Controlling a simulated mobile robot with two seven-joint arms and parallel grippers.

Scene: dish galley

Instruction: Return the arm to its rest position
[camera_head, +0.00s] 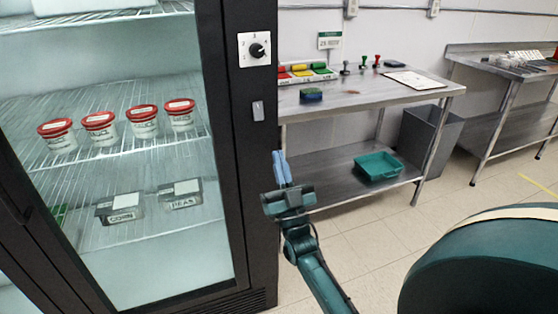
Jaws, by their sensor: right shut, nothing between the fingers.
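My right gripper (282,168) is raised in front of the steel table, close to the right edge of the fridge's black frame. Its two light blue fingers are together with nothing between them, pointing up. My right arm comes up from the bottom of the view. My left gripper is not in view.
The glass-fronted fridge (258,150) fills the left, with several red-lidded tubs (100,126) and labelled containers (121,208) inside. The steel table (400,99) holds colored bins and stamps, with a green tray (378,167) on its lower shelf. A grey bin (428,140) stands right. Floor between is clear.

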